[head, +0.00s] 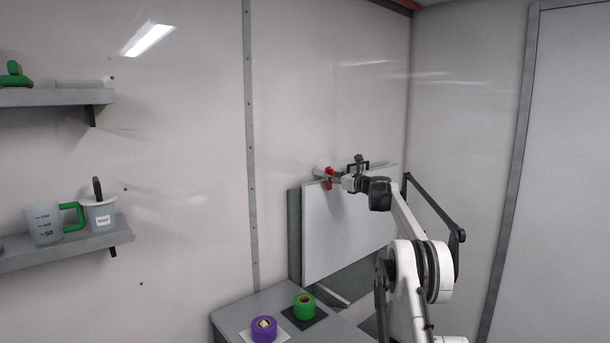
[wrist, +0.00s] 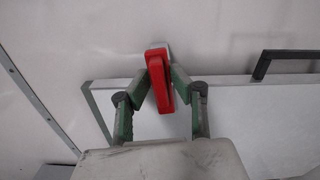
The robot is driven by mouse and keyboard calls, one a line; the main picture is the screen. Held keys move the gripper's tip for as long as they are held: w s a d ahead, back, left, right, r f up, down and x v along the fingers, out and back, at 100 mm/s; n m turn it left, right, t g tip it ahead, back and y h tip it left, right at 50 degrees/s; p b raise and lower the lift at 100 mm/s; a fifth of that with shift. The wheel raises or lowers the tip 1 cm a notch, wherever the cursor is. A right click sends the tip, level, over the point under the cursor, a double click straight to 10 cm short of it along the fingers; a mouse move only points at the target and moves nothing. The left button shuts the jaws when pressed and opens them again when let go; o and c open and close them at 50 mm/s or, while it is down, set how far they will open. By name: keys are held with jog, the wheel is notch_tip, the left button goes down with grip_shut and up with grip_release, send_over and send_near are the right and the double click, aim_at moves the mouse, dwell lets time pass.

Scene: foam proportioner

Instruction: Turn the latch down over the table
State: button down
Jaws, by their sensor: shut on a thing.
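The red latch (head: 329,173) is on the wall at the top edge of the folded-up white table (head: 335,235). In the wrist view the latch (wrist: 157,66) stands nearly upright, tilted slightly, with its lower part in front of the table panel (wrist: 255,120). My gripper (head: 334,181) reaches it from the right in the head view. In the wrist view my gripper (wrist: 163,88) has a green finger on each side of the latch and is shut on it. The lower end of the latch lies between the fingers.
A black handle (wrist: 285,62) is at the table's upper right. Below, a grey cabinet top (head: 235,318) holds a purple tape roll (head: 264,329) and a green one (head: 304,306). Shelves with a measuring jug (head: 45,225) are on the left wall. The wall around the latch is clear.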

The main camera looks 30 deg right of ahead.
jog(key=shift+m+p, duration=0.35)
jog(key=shift+m, duration=0.25)
jog(key=shift+f, duration=0.1)
jog(key=c, duration=1.8)
grip_release()
jog(key=shift+m, duration=0.3)
jog(key=shift+o, duration=0.2)
jog(key=v, duration=1.2)
jog(key=shift+a, duration=0.15)
